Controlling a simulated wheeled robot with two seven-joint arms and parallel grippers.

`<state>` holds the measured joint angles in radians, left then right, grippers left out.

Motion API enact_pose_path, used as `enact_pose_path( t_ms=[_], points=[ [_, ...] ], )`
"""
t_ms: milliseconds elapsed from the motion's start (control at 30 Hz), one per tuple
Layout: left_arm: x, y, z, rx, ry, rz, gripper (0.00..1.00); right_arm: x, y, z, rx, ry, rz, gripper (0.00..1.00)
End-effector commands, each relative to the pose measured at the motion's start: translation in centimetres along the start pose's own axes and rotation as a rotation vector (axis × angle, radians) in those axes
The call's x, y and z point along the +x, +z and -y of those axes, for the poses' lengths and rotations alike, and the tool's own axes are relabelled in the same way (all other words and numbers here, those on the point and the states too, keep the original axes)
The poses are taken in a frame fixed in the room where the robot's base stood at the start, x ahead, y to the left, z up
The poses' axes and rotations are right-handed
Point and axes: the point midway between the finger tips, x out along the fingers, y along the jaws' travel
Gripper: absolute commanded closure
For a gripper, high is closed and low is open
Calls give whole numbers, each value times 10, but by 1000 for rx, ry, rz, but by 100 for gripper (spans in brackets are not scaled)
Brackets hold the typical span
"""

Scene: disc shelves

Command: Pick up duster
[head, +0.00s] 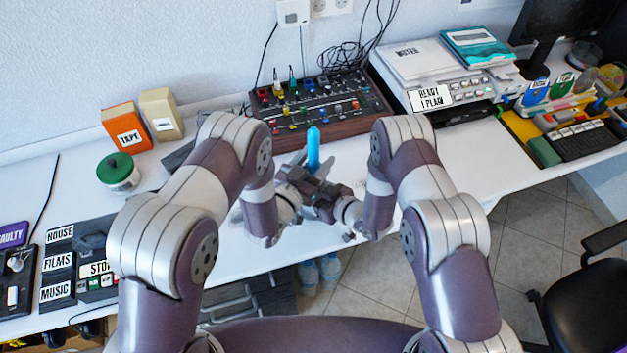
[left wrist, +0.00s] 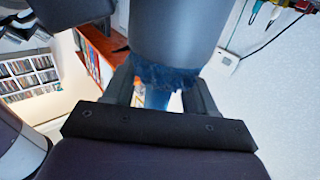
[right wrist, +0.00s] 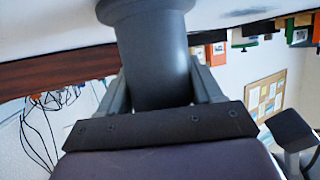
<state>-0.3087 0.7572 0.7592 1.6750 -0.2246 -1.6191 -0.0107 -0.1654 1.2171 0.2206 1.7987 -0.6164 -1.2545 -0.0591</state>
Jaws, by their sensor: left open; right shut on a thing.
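The duster has a bright blue upright part (head: 313,148) that shows above my grippers in the head view. In the left wrist view its wide grey part with a dark blue fringe (left wrist: 168,78) lies between the fingers of my left gripper (head: 309,172). That gripper is open around the duster; I cannot tell whether it touches. My right gripper (right wrist: 160,88) is shut on the duster's grey part (right wrist: 155,55). In the head view the two grippers are close together over the desk, and they hide the duster's lower part.
A mixer panel (head: 325,105) with coloured knobs stands just behind the grippers on the white desk (head: 225,262). A green-lidded jar (head: 118,172) and an orange box (head: 126,128) stand left. A grey-white machine (head: 435,75) stands right. The desk's front edge is close.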

Motion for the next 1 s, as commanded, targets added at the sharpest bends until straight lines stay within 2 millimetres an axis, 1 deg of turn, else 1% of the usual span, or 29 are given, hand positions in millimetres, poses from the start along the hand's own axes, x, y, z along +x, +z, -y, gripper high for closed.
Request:
enact_pose_path(
  t_ms=[33, 100, 300, 333, 367, 400, 467, 500, 733, 800, 867, 967, 1000],
  points=[
    [7, -1, 0, 1, 1, -2, 44, 0, 0, 0, 0, 0, -1, 66],
    [13, -1, -1, 0, 1, -1, 44, 0, 0, 0, 0, 0, -1, 66],
    [14, -1, 0, 0, 0, 0, 44, 0, 0, 0, 0, 0, -1, 66],
    [14, -1, 0, 0, 0, 0, 50, 0, 0, 0, 0, 0, -1, 66],
    [14, -1, 0, 0, 0, 0, 60, 0, 0, 0, 0, 0, -1, 66],
    [14, -1, 0, 0, 0, 0, 73, 0, 0, 0, 0, 0, -1, 66],
    [14, -1, 0, 0, 0, 0, 93, 0, 0, 0, 0, 0, -1, 66],
    [14, -1, 0, 0, 0, 0, 100, 0, 0, 0, 0, 0, -1, 66],
    [14, -1, 0, 0, 0, -1, 100, 0, 0, 0, 0, 0, -1, 66],
    [14, -6, 0, 0, 0, -2, 100, 0, 0, 0, 0, 0, -1, 66],
    [14, -15, 0, 1, 0, -5, 100, 0, 0, 0, 0, 0, -1, 66],
    [14, -42, 0, 1, 0, -7, 100, 0, 0, 0, 0, 0, 0, 66],
    [14, -56, 0, 1, 0, -8, 100, 0, 0, 0, 0, 0, 0, 66]
  ],
)
